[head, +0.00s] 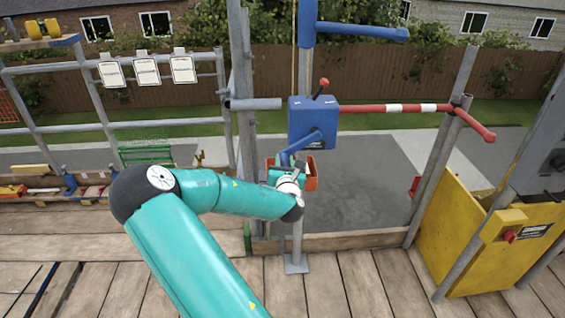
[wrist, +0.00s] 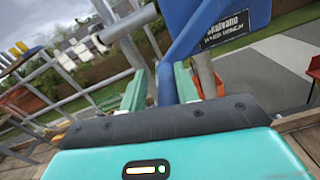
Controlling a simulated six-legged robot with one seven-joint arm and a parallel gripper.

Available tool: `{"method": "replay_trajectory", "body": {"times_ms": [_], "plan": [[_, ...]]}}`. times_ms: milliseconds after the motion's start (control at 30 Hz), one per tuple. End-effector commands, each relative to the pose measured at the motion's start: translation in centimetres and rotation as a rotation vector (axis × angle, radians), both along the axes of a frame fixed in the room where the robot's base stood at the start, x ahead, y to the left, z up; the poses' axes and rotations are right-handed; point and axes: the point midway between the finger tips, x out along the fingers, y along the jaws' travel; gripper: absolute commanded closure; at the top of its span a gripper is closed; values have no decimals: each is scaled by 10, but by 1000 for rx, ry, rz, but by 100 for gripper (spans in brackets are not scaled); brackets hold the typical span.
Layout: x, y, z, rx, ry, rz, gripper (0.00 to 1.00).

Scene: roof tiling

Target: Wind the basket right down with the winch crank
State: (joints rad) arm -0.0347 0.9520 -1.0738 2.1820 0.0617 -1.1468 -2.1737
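The blue hand winch (head: 313,122) sits on a grey upright post, with a red-knobbed lever on top. Its blue crank arm (head: 300,147) slopes down and left to my gripper (head: 287,178). In the wrist view, the two green fingers (wrist: 160,90) stand apart, and the crank arm (wrist: 172,60) runs down between them. The crank's lower end is hidden behind my gripper body, so I cannot tell whether the fingers grip it. The orange-red basket (head: 312,173) shows partly behind my gripper; its bottom is hidden.
A red-and-white bar (head: 390,108) runs right from the winch to grey poles. A yellow bin (head: 470,240) stands at the right. Grey guard rails with hanging sheets (head: 147,72) are at the left. The plank deck (head: 340,285) in front is clear.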

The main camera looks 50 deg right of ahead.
Motion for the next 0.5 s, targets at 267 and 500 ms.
{"method": "replay_trajectory", "body": {"times_ms": [267, 500], "plan": [[9, 5, -3, 4, 0, 19, 100], [8, 3, -2, 4, 0, 16, 100]]}}
